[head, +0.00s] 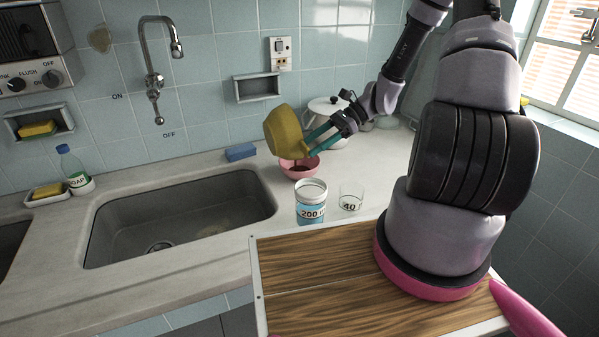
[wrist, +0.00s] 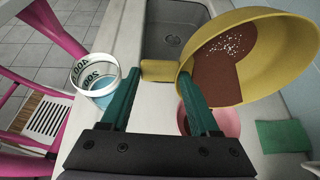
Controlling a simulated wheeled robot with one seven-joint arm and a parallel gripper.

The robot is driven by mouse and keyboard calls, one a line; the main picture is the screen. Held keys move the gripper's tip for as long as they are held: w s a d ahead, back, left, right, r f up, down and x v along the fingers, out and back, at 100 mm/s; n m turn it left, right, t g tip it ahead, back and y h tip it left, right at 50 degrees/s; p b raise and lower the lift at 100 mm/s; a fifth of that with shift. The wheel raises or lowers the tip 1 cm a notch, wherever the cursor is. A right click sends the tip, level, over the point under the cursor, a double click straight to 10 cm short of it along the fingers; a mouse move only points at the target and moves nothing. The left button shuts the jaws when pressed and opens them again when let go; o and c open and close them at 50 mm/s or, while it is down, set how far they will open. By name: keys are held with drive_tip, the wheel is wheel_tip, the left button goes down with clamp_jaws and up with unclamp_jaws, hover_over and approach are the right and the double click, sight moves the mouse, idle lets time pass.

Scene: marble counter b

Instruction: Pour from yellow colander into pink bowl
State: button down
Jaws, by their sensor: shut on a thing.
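The yellow colander (head: 286,131) is tilted in the air above the pink bowl (head: 303,171) in the head view. My gripper (head: 313,140) is shut on the colander's handle. In the wrist view the colander (wrist: 302,50) shows reddish-brown contents with white specks, spread toward its lower edge, and the handle lies between the teal fingers (wrist: 165,95). The pink bowl (wrist: 228,121) is partly hidden behind a finger and the colander. Reddish-brown matter shows at the bowl in the head view; how much is inside cannot be told.
A measuring cup with blue contents (head: 311,203) and a clear cup (head: 350,199) stand in front of the bowl. A white pot (head: 330,109) is behind, a blue sponge (head: 240,152) to the left. The sink (head: 180,215) lies left; the wooden board (head: 330,300) is clear at its front.

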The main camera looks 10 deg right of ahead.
drive_tip(key=shift+w+d+f+g+y+b, duration=0.15)
drive_tip(key=shift+d+y+b, duration=0.15)
drive_tip(key=shift+d+y, duration=0.5)
drive_tip(key=shift+w+d+f+g+y+b, duration=0.15)
drive_tip(key=shift+d+y+b, duration=0.15)
drive_tip(key=shift+d+y, duration=0.45)
idle(1.0)
drive_tip(key=shift+a, duration=0.2)
